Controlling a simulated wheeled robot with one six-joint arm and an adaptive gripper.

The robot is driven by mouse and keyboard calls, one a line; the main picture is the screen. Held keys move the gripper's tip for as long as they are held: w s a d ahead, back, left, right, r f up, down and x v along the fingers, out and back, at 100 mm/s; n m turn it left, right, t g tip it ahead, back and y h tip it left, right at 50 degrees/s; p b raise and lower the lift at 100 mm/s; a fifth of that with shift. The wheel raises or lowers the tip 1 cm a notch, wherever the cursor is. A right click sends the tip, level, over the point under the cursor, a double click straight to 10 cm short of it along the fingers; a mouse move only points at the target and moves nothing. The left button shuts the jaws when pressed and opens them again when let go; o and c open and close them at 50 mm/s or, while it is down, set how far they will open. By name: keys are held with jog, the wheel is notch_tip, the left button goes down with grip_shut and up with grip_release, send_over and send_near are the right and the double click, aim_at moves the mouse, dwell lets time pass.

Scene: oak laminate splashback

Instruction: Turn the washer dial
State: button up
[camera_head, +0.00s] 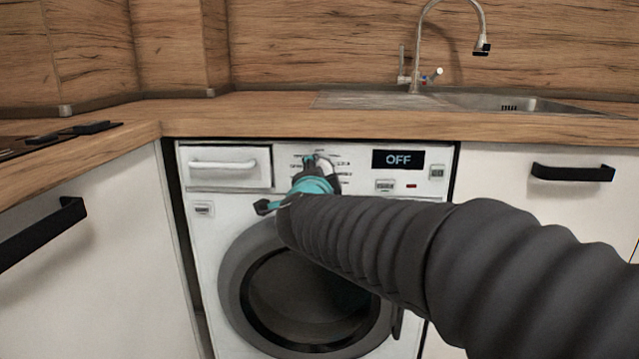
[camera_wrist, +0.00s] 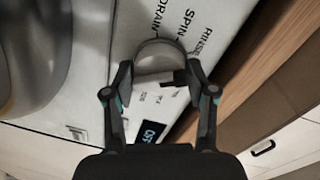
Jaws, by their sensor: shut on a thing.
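The white washer (camera_head: 210,240) stands under the counter, and its display (camera_head: 398,159) reads OFF. The round grey dial (camera_wrist: 158,52) is on its control panel, with labels such as DRAIN, SPIN and RINSE around it in the wrist view. My gripper (camera_wrist: 160,76) has one finger on each side of the dial and is shut on it. In the head view my gripper (camera_head: 318,163) reaches the panel between the detergent drawer and the display, and hides most of the dial. The dial's pointer position cannot be made out.
The detergent drawer (camera_head: 222,165) is closed, left of my gripper. The round door (camera_head: 300,300) is below, partly behind my arm. The wooden counter edge (camera_head: 350,125) runs just above the panel. Cabinets with black handles (camera_head: 587,173) flank the washer.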

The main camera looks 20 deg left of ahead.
jog(key=m+b, duration=0.1)
jog(key=m, duration=0.4)
jog(key=shift+r+m+y, duration=0.1)
jog(key=shift+m+y, duration=0.2)
dwell(0.4)
jog(key=o, duration=1.2)
jog(key=shift+c, duration=0.2)
jog(key=shift+s, duration=0.1)
jog(key=v, duration=1.1)
jog(key=shift+s+d, duration=0.15)
jog(key=shift+s, duration=0.25)
